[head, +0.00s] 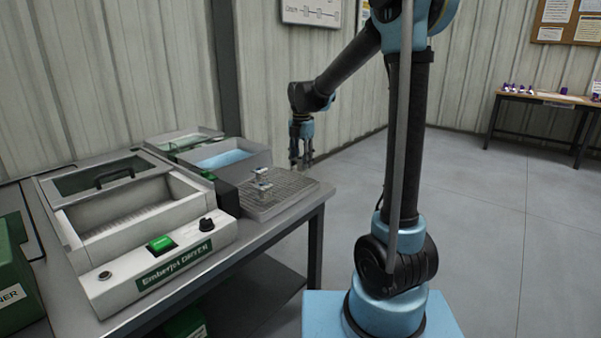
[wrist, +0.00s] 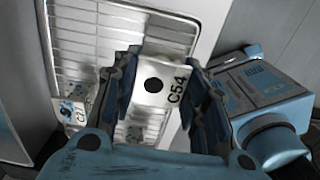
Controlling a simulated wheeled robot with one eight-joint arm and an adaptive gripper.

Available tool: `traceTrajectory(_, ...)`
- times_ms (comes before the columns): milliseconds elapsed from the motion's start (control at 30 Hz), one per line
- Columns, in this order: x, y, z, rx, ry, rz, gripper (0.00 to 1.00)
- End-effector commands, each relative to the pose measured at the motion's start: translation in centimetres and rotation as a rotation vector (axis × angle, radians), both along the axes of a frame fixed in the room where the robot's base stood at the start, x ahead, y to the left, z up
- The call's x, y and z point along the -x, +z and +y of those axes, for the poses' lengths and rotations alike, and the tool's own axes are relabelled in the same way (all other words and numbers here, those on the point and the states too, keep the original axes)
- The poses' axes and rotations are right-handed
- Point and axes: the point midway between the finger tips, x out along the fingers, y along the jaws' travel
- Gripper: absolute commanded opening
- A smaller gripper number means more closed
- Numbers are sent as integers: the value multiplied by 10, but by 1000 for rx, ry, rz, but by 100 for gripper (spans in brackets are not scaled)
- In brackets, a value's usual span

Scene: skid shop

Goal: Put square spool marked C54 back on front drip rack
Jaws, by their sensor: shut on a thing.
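The square spool marked C54 (wrist: 152,98) is pale, with a dark round hole, and sits between the fingers of my gripper (wrist: 160,92) in the wrist view. My gripper is shut on it. In the head view my gripper (head: 301,163) points down above the far edge of the wire drip rack (head: 290,187); the spool is hard to make out there. In the wrist view the rack (wrist: 85,50) shows as a wire grid in a pale frame behind the spool. I cannot tell whether the spool touches the rack.
A spool marked C21 (wrist: 74,112) is on the rack; a small light part (head: 262,180) stands there in the head view. A green-and-grey machine (head: 150,262) and a tub of blue liquid (head: 222,159) share the bench. A table (head: 545,98) stands far right.

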Motion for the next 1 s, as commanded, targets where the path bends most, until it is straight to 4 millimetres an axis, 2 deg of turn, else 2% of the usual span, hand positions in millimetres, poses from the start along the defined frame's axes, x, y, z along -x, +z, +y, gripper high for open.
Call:
traceTrajectory(300, 0, -37, -1, 0, -1, 0, 6)
traceTrajectory(700, 0, -42, -1, 0, -2, 0, 6)
traceTrajectory(733, 0, -42, -1, 0, -2, 0, 45)
traceTrajectory(800, 0, -41, -1, 0, -2, 0, 60)
traceTrajectory(1000, 0, -41, -1, 0, -2, 0, 60)
